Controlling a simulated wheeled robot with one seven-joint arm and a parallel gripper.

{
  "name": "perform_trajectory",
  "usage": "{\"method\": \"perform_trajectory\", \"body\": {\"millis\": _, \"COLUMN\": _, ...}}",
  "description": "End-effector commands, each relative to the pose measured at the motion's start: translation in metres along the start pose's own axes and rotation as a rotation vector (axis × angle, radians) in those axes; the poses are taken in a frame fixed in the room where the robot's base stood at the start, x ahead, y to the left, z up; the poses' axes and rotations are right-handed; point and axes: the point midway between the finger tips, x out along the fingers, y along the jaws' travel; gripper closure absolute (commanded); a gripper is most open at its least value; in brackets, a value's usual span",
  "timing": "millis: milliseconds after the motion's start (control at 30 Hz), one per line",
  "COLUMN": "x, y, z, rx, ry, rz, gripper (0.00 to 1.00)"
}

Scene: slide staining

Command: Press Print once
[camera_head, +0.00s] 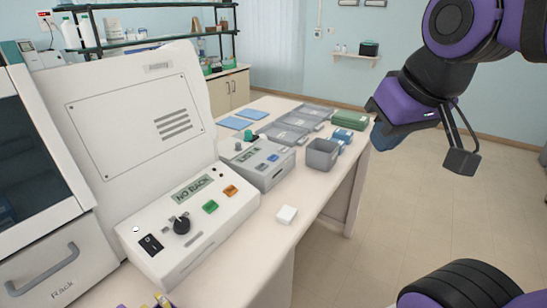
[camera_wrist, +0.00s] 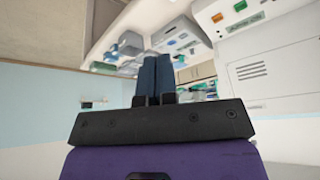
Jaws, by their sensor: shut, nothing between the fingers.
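A small grey device (camera_head: 268,174) with a screen that seems to read "LIST 4" stands on the bench; a blue button (camera_head: 273,157) is on its top. The larger white machine's sloped panel (camera_head: 218,226) has a "NO RACK" screen (camera_head: 193,188), a green button (camera_head: 210,207), an orange button (camera_head: 230,190) and a black knob (camera_head: 181,224). No button label reading Print is legible. My gripper (camera_head: 383,138) is raised at the right, apart from both panels. In the wrist view its blue fingers (camera_wrist: 155,60) are together and empty. Both devices appear upside down there.
A grey open bin (camera_head: 322,155), grey trays (camera_head: 283,132), a green box (camera_head: 349,119) and blue items (camera_head: 342,136) stand beyond the small device. The floor (camera_head: 430,205) at right is clear.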

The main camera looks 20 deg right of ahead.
Motion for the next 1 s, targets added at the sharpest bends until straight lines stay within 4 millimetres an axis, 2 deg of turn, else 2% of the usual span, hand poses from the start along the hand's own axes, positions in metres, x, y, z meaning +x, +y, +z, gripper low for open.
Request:
{"method": "perform_trajectory", "body": {"millis": 700, "x": 0.001, "y": 0.000, "z": -0.002, "rx": 0.001, "ry": 0.001, "rz": 0.000, "gripper": 1.00}}
{"method": "perform_trajectory", "body": {"millis": 867, "x": 0.006, "y": -0.004, "z": -0.019, "rx": 0.011, "ry": 0.007, "rz": 0.001, "gripper": 1.00}}
{"method": "perform_trajectory", "body": {"millis": 1000, "x": 0.018, "y": -0.010, "z": -0.048, "rx": 0.028, "ry": 0.022, "rz": 0.000, "gripper": 1.00}}
